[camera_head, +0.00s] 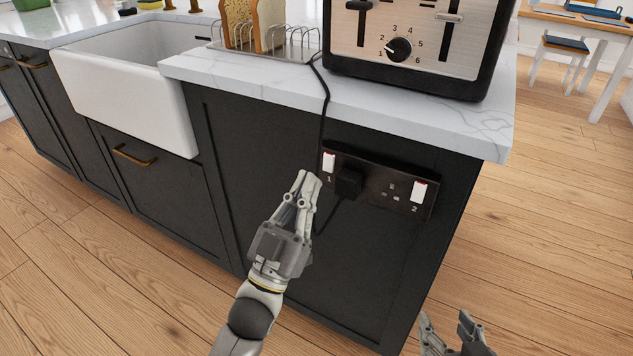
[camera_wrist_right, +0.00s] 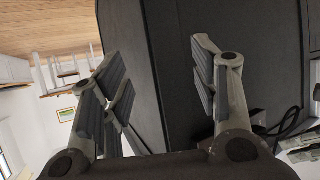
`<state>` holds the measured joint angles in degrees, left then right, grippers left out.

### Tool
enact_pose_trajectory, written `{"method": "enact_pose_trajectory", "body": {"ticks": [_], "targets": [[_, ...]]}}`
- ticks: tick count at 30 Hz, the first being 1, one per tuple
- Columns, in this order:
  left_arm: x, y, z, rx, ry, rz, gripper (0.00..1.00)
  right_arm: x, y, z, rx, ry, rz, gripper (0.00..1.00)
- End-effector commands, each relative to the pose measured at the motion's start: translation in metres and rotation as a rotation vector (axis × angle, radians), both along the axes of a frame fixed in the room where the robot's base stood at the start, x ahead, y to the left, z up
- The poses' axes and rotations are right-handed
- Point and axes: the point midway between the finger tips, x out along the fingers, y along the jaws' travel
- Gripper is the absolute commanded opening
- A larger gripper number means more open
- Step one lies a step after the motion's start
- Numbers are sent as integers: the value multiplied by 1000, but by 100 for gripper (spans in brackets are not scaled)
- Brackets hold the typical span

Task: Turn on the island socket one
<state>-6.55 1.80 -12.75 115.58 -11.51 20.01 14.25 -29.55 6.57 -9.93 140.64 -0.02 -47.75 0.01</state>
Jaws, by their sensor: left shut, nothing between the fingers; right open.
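The island socket (camera_head: 378,186) is a dark double plate on the end panel of the island in the head view. Switch one (camera_head: 329,161) is a white rocker at its left end, labelled 1. Switch two (camera_head: 419,191) is a white rocker with a red top edge at its right end. A black plug (camera_head: 349,182) sits in the left outlet. My left gripper (camera_head: 306,178) is shut and empty, its tips just below and left of switch one; contact cannot be told. My right gripper (camera_head: 447,322) is open and empty, low at the right; its fingers also show in the right wrist view (camera_wrist_right: 165,90).
A toaster (camera_head: 424,84) stands on the white worktop (camera_head: 270,86) above the socket, its cord hanging over the edge. A toast rack (camera_head: 266,50) and a white sink (camera_head: 125,90) are to the left. Wooden floor (camera_head: 540,230) is free at the right.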

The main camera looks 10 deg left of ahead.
Motion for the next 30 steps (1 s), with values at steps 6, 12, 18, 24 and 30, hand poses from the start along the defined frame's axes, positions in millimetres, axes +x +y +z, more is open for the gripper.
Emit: {"method": "enact_pose_trajectory", "body": {"ticks": [6, 12, 18, 24, 30], "targets": [[23, -8, -8, 1, 5, -1, 0, 19, 10, 32, 44, -181, 13, 55], [31, -11, -8, 1, 5, -1, 0, 23, 12, 43, 57, -240, 17, 55], [32, -11, -8, 1, 6, -1, 0, 23, 12, 45, 60, -247, 16, 55], [32, -11, -8, 1, 5, -1, 0, 23, 12, 45, 60, -249, 16, 55], [34, -11, -11, -6, -15, -1, 0, 30, 18, 67, 93, -380, 26, 55]]}}
